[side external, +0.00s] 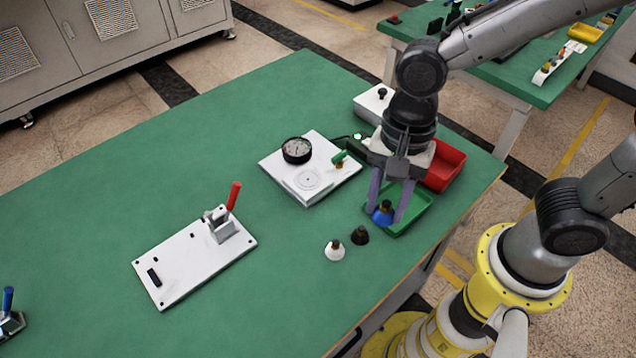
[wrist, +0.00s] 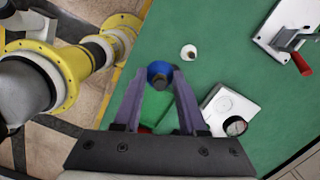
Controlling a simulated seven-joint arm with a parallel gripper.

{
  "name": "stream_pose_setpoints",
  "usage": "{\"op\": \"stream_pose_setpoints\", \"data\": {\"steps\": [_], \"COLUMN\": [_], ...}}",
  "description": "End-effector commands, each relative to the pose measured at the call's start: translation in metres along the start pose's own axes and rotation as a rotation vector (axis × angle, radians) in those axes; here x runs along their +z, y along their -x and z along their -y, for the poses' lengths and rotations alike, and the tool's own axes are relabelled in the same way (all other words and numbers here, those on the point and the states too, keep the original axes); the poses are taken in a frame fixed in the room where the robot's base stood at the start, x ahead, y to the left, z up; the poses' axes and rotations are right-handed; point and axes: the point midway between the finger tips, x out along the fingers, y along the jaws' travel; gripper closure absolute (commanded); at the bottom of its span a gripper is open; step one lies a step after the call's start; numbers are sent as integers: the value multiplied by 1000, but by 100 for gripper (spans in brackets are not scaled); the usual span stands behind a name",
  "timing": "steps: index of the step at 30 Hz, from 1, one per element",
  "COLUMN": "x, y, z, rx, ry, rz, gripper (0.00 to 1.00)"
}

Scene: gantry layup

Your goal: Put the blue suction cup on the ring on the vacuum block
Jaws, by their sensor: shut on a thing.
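The blue suction cup (side external: 383,216), with a dark and brassy stem, is between the fingers of my gripper (side external: 387,213). In the wrist view the blue cup (wrist: 158,67) sits at the fingertips of my gripper (wrist: 159,75), which is shut on it. The cup appears near the left edge of the green tray; its exact height is hard to tell. The vacuum block (side external: 325,188) is a white plate left of my gripper, with a round gauge (side external: 297,150) and a green-handled valve (side external: 340,158). The ring (side external: 307,180) on its top is bare; it also shows in the wrist view (wrist: 224,102).
A black cup (side external: 360,236) and a white cup (side external: 335,250) stand on the green table near its front. The green tray (side external: 422,212) and red tray (side external: 447,170) lie by my gripper. A white plate with a red-handled clamp (side external: 190,262) lies left.

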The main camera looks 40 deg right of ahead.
Motion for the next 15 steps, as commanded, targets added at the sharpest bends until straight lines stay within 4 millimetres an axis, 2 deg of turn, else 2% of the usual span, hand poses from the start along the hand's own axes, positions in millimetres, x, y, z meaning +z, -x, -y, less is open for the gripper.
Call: {"op": "stream_pose_setpoints", "data": {"steps": [1,6,10,15], "x": [-12,-54,-82,-99], "y": [5,18,22,20], "z": [13,44,54,57], "rx": [-2,-10,-18,-16], "ry": [-10,-62,-134,-187], "rz": [0,1,0,1], "gripper": [100,100,100,100]}}
